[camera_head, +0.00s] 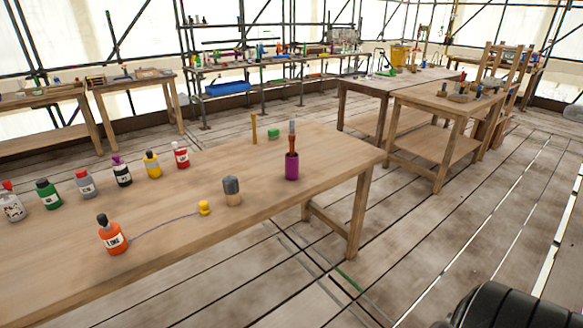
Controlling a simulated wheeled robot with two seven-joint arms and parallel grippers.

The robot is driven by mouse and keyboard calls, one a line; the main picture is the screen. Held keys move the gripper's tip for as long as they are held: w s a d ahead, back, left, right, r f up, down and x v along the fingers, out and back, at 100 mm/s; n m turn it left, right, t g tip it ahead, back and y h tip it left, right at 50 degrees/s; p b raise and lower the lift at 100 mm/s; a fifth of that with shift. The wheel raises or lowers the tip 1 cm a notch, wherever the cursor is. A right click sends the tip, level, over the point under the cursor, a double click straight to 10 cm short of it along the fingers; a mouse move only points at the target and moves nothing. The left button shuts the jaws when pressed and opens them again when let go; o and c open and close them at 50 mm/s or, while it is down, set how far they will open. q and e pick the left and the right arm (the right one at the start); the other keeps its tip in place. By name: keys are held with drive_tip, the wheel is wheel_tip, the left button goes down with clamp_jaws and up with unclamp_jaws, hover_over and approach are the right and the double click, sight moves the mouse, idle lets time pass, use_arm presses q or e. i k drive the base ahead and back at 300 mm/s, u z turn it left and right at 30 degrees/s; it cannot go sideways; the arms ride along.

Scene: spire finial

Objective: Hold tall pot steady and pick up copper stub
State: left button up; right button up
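A purple pot (292,170) stands upright near the right end of the wooden table. A reddish-brown handle-like piece (292,143) with a grey tip stands upright in it, its lower end hidden by the pot. The purple pot may be the tall pot; I cannot tell for sure which piece is the copper stub. A short wooden cylinder with a dark grey top (232,191) stands to the left of the pot, apart from it. Neither of my grippers is in view.
The table (190,225) also bears an orange bottle (112,236), a yellow piece (204,208) on a thin cord, a row of several bottles (122,173), a thin upright stick (254,129) and a green block (273,133).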

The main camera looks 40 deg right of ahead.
sight(292, 137)
drive_tip(key=z, duration=2.45)
drive_tip(key=i, duration=2.85)
drive_tip(key=u, duration=3.05)
